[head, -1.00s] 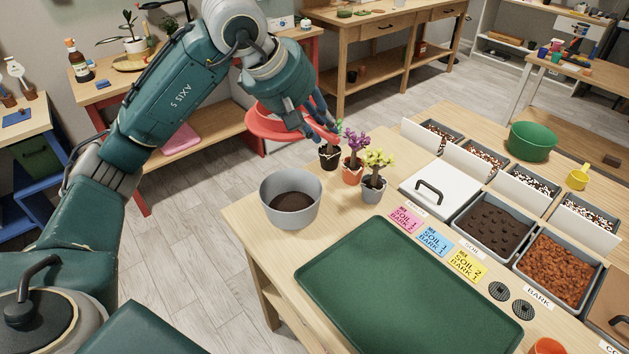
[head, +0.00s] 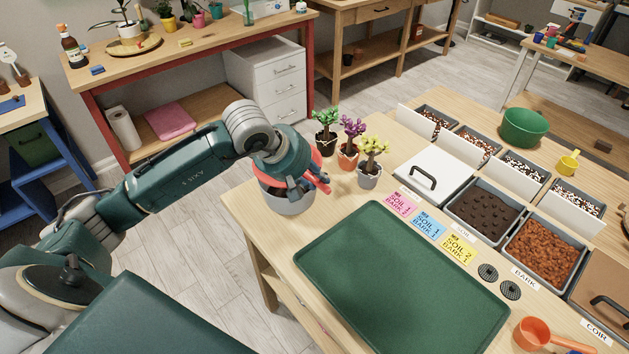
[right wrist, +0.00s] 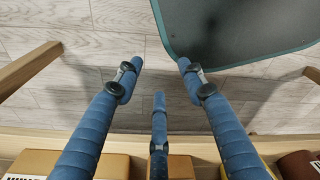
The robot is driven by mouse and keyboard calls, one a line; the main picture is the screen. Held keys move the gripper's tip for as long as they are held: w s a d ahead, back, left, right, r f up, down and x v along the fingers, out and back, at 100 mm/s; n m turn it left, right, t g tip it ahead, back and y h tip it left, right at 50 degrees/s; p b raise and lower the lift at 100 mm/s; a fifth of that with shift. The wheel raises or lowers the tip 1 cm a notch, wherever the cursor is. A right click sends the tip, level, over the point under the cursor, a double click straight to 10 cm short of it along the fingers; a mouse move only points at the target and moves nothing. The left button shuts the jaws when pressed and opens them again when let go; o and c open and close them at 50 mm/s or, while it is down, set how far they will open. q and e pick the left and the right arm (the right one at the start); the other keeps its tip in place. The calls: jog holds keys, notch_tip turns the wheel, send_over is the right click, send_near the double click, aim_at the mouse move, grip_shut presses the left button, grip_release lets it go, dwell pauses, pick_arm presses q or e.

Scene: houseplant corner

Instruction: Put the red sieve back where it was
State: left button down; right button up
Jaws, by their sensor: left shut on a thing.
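The red sieve (head: 317,158) is at the grey bowl (head: 288,205), on the left corner of the potting table. My left gripper (head: 308,186) is shut on it and covers most of it. The sieve sits over the bowl's mouth; I cannot tell whether it rests on the rim or hangs just above. The bowl's inside is hidden. In the right wrist view my right gripper (right wrist: 157,78) is open, its blue fingers apart with nothing between them.
Three small potted plants (head: 350,143) stand close right of the sieve. Soil and bark bins, a lidded white bin (head: 440,165) and a green bowl (head: 524,127) lie farther right. An orange scoop (head: 533,334) lies near the front edge.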

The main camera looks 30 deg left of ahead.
pick_arm(q)
notch_tip(320, 180, down, 2)
jog(key=shift+f, duration=0.1)
jog(key=shift+f+b, duration=0.7)
jog(key=shift+b, duration=0.1)
jog(key=c, duration=1.5)
grip_release()
jog(key=shift+r, duration=0.1)
pick_arm(e)
jog(key=shift+s+d+f, duration=0.15)
jog(key=shift+s+f, duration=0.45)
jog(key=shift+s, duration=0.05)
